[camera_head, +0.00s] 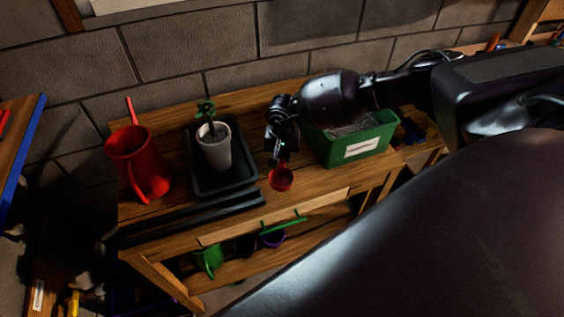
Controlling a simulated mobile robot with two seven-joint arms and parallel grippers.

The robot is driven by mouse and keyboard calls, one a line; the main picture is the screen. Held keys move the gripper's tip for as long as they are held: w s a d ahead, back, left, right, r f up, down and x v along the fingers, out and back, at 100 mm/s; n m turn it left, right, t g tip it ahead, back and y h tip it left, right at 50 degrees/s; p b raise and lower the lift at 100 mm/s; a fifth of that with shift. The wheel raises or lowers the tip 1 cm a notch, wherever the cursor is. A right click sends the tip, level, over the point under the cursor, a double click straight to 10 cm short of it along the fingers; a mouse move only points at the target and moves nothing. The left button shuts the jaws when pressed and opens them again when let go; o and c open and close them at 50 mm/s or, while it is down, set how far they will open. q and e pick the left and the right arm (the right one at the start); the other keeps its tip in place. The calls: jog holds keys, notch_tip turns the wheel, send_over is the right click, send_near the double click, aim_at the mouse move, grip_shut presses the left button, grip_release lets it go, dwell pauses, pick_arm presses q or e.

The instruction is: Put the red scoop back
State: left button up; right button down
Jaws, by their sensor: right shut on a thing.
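The red scoop (281,179) shows just below my right gripper (279,158), which is shut on it. Its round bowl hangs over the wooden bench, between the black tray and the green box. The scoop's handle is mostly hidden by the gripper. I cannot tell whether the bowl touches the bench top. The green box (373,148) with a white label stands right of the gripper and holds greyish contents. My right arm comes in from the right and passes over the box. My left gripper is not in view.
A black tray (232,187) holds a white pot (216,153) with a small plant. A red watering can (139,165) stands at the left. Dark bars lie along the bench's front (185,220). A lower shelf holds green and purple items. A block wall rises behind.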

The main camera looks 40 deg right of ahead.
aim_at(282, 163)
jog(key=shift+f, duration=1.9)
jog(key=shift+f, duration=0.1)
jog(key=c, duration=1)
grip_release()
